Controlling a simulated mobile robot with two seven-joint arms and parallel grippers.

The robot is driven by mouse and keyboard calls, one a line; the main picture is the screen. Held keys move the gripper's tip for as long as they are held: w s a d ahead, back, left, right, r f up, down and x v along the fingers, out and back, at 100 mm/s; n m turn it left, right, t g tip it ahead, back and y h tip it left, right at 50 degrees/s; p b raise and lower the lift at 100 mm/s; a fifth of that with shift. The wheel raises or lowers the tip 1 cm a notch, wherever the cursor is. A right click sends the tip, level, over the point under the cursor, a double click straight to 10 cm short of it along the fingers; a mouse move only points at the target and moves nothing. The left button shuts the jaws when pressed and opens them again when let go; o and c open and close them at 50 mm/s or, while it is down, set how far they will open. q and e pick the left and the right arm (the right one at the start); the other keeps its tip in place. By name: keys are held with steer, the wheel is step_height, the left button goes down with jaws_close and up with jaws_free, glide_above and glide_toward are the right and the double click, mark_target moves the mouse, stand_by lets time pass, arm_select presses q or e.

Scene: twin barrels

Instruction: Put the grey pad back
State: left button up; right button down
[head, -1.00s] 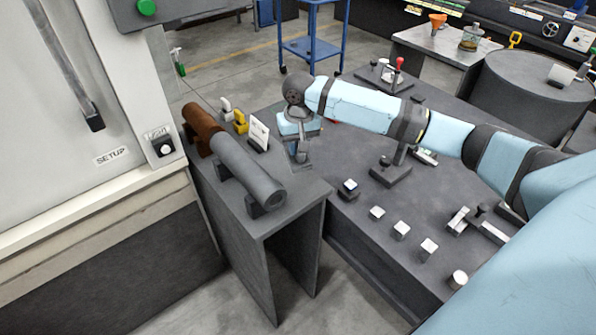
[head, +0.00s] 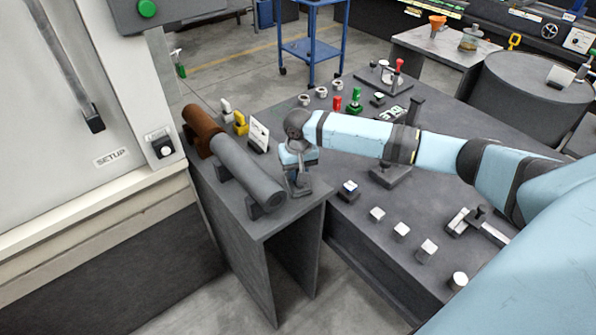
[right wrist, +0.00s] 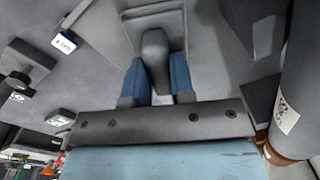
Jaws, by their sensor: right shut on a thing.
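My right gripper (head: 298,172) is shut on an upright grey handle-like piece with a rounded top, which I take to be part of the grey pad (right wrist: 155,55). In the right wrist view the piece sits between the blue fingers, with a flat grey rectangular shape behind it. In the head view the gripper and this piece are beside the grey barrel (head: 247,172), to its right, near the dark stand's edge. Whether the pad touches the surface I cannot tell. My left gripper is not in view.
A brown barrel (head: 200,130) lies in line with the grey one. A white card (head: 259,133) and yellow piece (head: 240,123) stand behind. A post on a base (head: 392,172) is under my arm.

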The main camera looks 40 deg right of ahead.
steer(key=c, duration=1)
jaws_free()
steer(key=shift+f, duration=0.1)
steer(key=shift+r, duration=0.3)
step_height(320, 180, up, 12)
steer(key=shift+f, duration=0.1)
steer(key=shift+s+f, duration=0.1)
steer(key=shift+f, duration=0.05)
